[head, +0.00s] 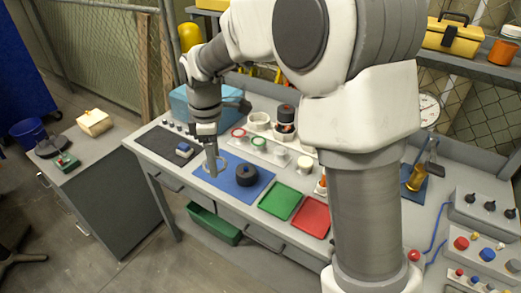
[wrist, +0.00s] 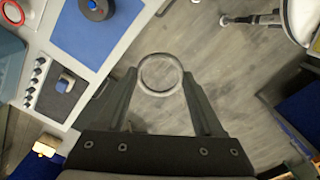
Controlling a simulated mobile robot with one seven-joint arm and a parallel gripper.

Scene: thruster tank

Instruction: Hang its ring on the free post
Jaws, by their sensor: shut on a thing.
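My gripper (head: 212,170) is shut on a pale grey ring, gripping it across its outside. The ring (wrist: 160,73) shows between the two fingertips in the wrist view, with its hole open and grey floor behind it. In the head view the gripper points down near the left edge of the blue mat (head: 262,189), and the ring is small there. A white rack (head: 270,157) behind the mat carries a red ring (head: 239,132), a green ring (head: 259,142) and white round pieces to their right. I cannot tell which post is free. A black round part (head: 247,175) sits on the mat.
A green tray (head: 280,201) and a red tray (head: 310,217) lie right of the mat. A dark mat (head: 168,145) with a small blue-topped block (head: 183,149) lies left. A teal case (head: 190,108) stands behind. My arm hides part of the bench's right half.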

